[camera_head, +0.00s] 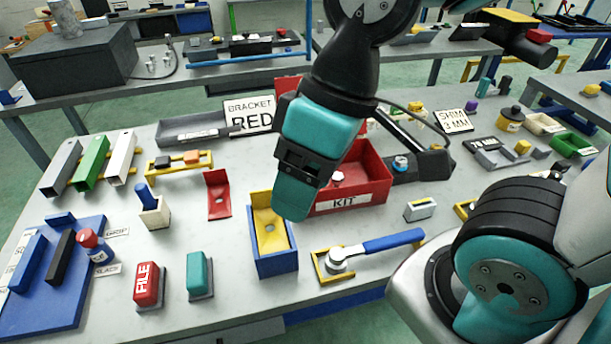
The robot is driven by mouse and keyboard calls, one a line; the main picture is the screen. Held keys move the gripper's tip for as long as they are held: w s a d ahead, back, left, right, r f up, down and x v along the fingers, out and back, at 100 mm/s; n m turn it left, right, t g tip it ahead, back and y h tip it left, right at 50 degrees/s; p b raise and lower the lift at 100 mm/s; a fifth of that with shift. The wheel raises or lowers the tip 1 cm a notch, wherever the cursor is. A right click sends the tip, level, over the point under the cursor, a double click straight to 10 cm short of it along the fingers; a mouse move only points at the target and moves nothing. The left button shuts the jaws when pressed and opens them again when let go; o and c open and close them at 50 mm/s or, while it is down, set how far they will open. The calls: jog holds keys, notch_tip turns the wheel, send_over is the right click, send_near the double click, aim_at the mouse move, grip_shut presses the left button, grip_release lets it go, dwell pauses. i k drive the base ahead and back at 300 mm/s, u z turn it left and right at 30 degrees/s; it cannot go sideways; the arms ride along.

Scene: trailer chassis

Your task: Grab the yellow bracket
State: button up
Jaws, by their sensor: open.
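The yellow bracket (270,238) is an L-shaped plate with a hole, seated in an open-topped blue holder (275,265) at the middle of the table. My gripper (293,198) points down, just right of the bracket's upright part and overlapping its right edge in the picture. It is open, and nothing shows between its fingers. One teal finger is clear; the other is mostly hidden. I cannot tell how high the fingertips are above the bracket or whether they touch it.
A red KIT box (358,199) stands right behind my gripper. A red bracket (217,205) lies to the left. A blue-handled wrench (385,243) in a yellow holder is at the right front. Red and teal blocks (197,272) stand at the left front. The table between them is clear.

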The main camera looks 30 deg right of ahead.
aim_at(276, 239)
jog(key=z, duration=1.65)
jog(key=k, duration=0.85)
jog(key=u, duration=1.75)
jog(key=i, duration=0.5)
jog(key=z, duration=0.1)
